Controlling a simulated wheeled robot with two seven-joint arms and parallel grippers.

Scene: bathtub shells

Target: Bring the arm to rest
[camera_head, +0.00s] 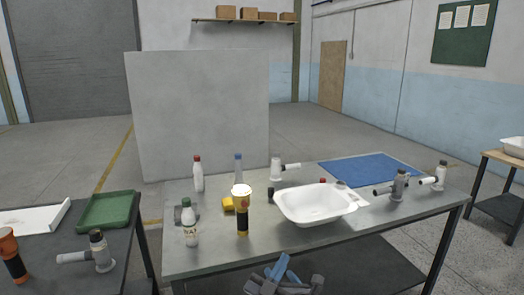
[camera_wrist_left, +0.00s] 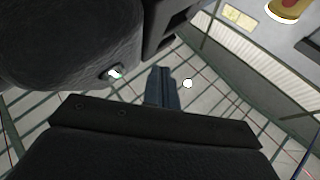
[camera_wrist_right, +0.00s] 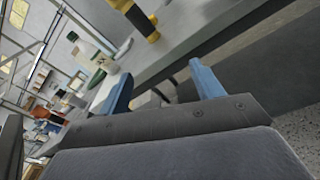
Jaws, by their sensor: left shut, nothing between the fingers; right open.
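My left gripper (camera_head: 284,264) is low at the bottom middle of the head view, in front of the near edge of the grey metal table (camera_head: 345,246). Its blue fingers also show in the left wrist view (camera_wrist_left: 162,88), close together with nothing between them. My right gripper (camera_wrist_right: 163,80) shows in the right wrist view with its two blue fingers spread apart and empty. It is near the table's edge, with a white bottle and a yellow-and-black item beyond it. I cannot make out the right gripper clearly in the head view.
The table carries a white tub shell (camera_head: 317,205), a blue mat (camera_head: 370,171), a white bottle (camera_head: 191,230), a yellow-and-black cylinder (camera_head: 243,217) and several fittings. A second table at left holds a green tray (camera_head: 107,211). A grey panel (camera_head: 198,115) stands behind.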

